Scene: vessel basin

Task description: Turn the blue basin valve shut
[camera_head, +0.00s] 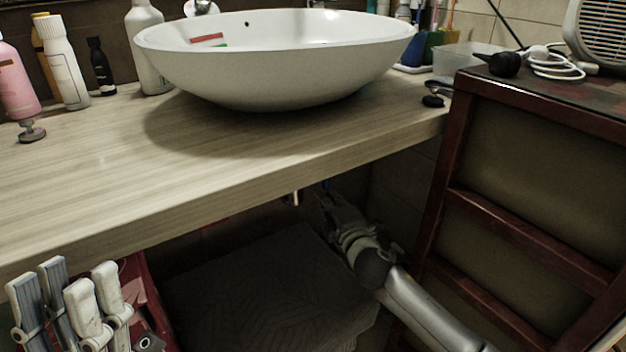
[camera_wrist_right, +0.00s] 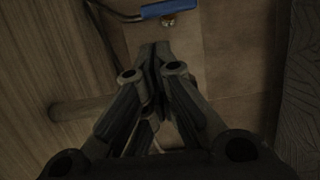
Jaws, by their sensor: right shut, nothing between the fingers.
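The blue valve handle (camera_wrist_right: 170,8) shows at the top of the right wrist view, cut by the frame edge, with a brass-coloured fitting (camera_wrist_right: 168,22) below it. In the head view, a small blue bit (camera_head: 327,184) shows under the counter by my right gripper (camera_head: 325,200). In the wrist view my right gripper (camera_wrist_right: 155,48) is shut and empty. Its tips are just below the handle in the picture, apart from it. My left gripper (camera_head: 75,285) is at the lower left of the head view, with a gap between its fingers; it looks open and empty.
The wooden counter (camera_head: 90,190) with the white basin (camera_head: 270,80) and several bottles overhangs the dark space around my right gripper. A wooden cabinet (camera_head: 530,160) stands close on the right. A patterned grey box-like surface (camera_head: 260,290) lies below. A pipe (camera_wrist_right: 75,108) crosses the wrist view's left.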

